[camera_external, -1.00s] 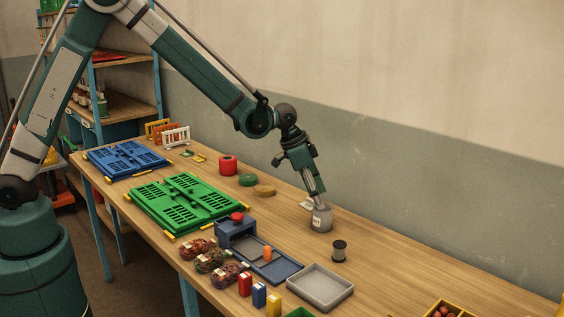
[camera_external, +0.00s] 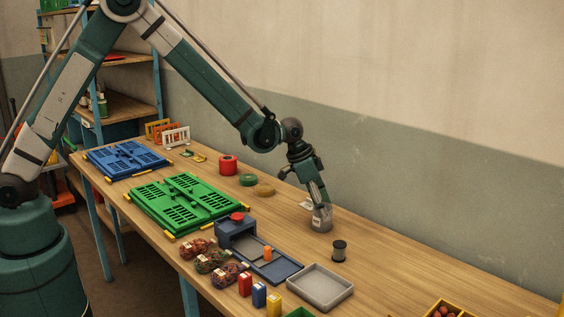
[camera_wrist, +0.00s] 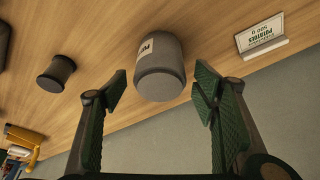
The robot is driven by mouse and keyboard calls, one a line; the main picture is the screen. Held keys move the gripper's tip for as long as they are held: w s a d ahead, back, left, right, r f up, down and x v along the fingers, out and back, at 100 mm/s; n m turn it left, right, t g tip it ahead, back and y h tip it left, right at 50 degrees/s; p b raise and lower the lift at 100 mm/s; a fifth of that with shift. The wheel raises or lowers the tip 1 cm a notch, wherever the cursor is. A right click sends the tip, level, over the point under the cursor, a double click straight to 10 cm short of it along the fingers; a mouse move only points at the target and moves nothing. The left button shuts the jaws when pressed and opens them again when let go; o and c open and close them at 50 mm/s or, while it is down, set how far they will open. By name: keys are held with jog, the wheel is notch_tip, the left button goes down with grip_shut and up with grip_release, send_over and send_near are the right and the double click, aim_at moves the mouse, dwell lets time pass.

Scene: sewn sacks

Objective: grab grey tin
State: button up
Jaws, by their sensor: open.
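The grey tin (camera_external: 321,221) stands upright on the wooden table, toward the wall side. In the wrist view the tin (camera_wrist: 160,70) lies between and just beyond the fingertips, with part of a white label showing on its side. My gripper (camera_external: 318,204) is right above the tin in the external view, pointing down. In the wrist view my gripper (camera_wrist: 160,92) is open, with green pads on both sides and a visible gap to the tin on each side.
A dark spool (camera_external: 339,250) stands near the tin; a white label card (camera_wrist: 262,38) is on its other side. A grey tray (camera_external: 312,288), a blue box (camera_external: 236,232) and a green crate (camera_external: 186,203) lie farther off. The table right of the spool is largely clear.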

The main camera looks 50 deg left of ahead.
jog(key=c, duration=1.2)
jog(key=shift+r, duration=0.1)
jog(key=shift+r, duration=4.9)
